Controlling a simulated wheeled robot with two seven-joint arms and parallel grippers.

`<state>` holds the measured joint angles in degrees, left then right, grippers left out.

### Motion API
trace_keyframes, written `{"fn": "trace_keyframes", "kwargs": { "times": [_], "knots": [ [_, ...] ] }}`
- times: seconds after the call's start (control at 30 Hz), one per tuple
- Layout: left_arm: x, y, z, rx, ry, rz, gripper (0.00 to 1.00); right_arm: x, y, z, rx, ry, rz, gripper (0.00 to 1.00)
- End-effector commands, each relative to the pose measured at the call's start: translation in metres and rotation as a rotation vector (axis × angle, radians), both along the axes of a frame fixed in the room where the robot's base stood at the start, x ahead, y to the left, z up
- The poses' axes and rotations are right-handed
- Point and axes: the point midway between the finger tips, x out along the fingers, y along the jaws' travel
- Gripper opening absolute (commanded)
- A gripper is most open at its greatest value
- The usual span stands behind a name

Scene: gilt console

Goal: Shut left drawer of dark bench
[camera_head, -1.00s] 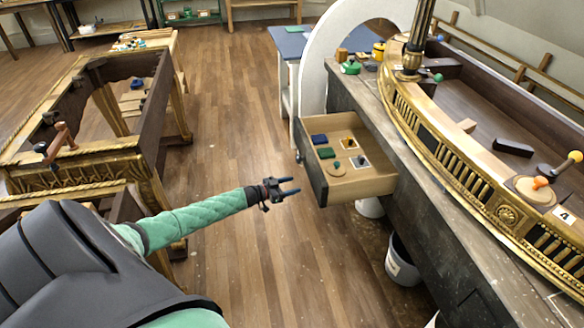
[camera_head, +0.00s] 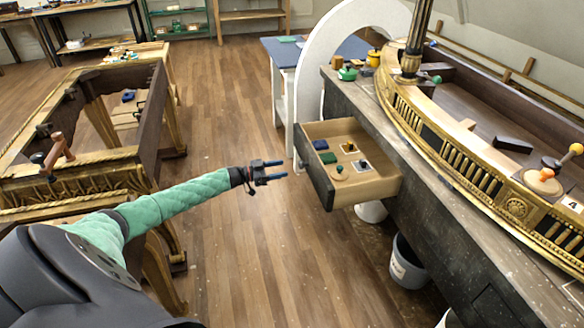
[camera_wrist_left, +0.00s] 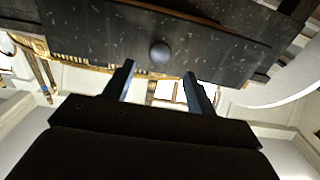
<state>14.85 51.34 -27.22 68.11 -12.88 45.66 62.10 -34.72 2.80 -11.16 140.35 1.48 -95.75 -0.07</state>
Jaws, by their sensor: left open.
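The left drawer (camera_head: 367,188) of the dark bench (camera_head: 436,203) is pulled out, with its dark front (camera_head: 316,179) facing left. Inside lie a blue block, a green block, a round wooden piece with a green knob and small tiles. My left gripper (camera_head: 283,170) is open and empty, a short way left of the drawer front. In the left wrist view the dark drawer front (camera_wrist_left: 110,35) with its round knob (camera_wrist_left: 159,53) is just beyond the open fingers (camera_wrist_left: 158,85). The fingers do not touch the knob. My right gripper is not in view.
A gilt console frame (camera_head: 125,160) stands at the left. A white arch (camera_head: 312,85) rises behind the drawer, by a blue-topped table (camera_head: 350,47). A bucket (camera_head: 405,265) stands under the bench. Wooden floor (camera_head: 225,110) is clear between frame and bench.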

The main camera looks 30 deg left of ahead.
Motion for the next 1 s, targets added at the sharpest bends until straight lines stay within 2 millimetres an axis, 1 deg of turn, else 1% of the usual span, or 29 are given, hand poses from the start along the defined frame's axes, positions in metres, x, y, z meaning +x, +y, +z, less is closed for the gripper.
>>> {"fn": "trace_keyframes", "kwargs": {
  "times": [0.13,0.3,0.43,0.6,0.87,0.9,0.97,1.0],
  "knots": [
    [0.016,-0.014,0.003,-0.001,-0.001,0.0,0.57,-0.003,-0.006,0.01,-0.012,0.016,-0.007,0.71],
    [0.036,-0.03,0.003,-0.001,-0.001,0.001,0.57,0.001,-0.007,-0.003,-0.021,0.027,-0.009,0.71],
    [0.045,-0.038,0.001,0.0,0.0,0.001,0.57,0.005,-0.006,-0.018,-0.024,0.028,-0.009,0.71],
    [0.052,-0.044,0.0,0.0,0.001,0.001,0.57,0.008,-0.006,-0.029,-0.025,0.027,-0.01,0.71],
    [0.053,-0.045,0.0,0.001,0.001,0.001,0.57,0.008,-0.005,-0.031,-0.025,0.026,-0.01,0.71],
    [0.053,-0.045,0.0,0.001,0.001,0.001,0.55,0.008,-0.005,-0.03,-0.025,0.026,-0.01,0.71],
    [0.053,-0.045,0.0,0.001,0.001,0.001,0.43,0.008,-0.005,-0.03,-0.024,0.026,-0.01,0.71],
    [0.053,-0.045,0.0,0.001,0.001,0.001,0.35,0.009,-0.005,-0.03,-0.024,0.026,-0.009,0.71]
  ]
}}
